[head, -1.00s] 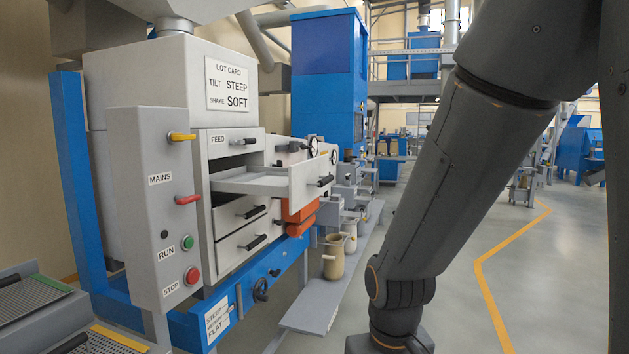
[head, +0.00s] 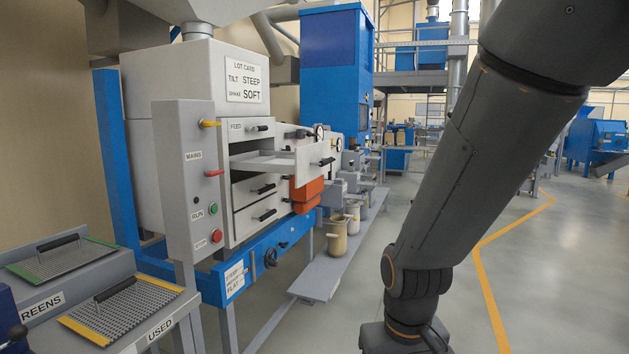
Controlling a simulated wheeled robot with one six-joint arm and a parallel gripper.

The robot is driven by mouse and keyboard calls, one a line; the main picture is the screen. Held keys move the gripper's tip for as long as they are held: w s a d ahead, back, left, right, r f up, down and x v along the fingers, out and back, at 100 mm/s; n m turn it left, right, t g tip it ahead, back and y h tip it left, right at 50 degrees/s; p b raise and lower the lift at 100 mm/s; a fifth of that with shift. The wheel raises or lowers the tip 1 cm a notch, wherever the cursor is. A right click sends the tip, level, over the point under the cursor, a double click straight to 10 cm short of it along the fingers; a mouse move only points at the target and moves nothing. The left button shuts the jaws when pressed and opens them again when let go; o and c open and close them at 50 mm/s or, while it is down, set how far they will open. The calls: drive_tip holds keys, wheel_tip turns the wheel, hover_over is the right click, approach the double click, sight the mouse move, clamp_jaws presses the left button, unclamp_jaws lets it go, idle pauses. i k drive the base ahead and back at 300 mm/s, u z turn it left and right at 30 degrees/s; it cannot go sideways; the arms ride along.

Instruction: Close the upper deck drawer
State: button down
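The upper deck drawer (head: 292,158) sticks well out of the front of the white machine (head: 205,90), below the drawer marked FEED (head: 250,129). It is a shallow light-grey tray with a black handle (head: 322,162) on its front. Two more drawers (head: 256,202) below it look shut. My arm crosses the right half of the head view, apart from the drawer. At the arm's lower end, at the bottom edge, the part that shows is dark and cut off; the gripper's fingers are not visible.
A grey control panel (head: 190,180) with yellow and red levers stands left of the drawers. Screens with black handles lie on a bench (head: 150,325) at lower left. Orange spouts (head: 306,192) and a beige jug (head: 337,238) on a low shelf stand below the drawer. The floor at right is open.

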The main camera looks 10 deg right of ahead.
sight(308, 162)
drive_tip(key=z, duration=0.6)
drive_tip(key=i, duration=1.15)
drive_tip(key=u, duration=0.3)
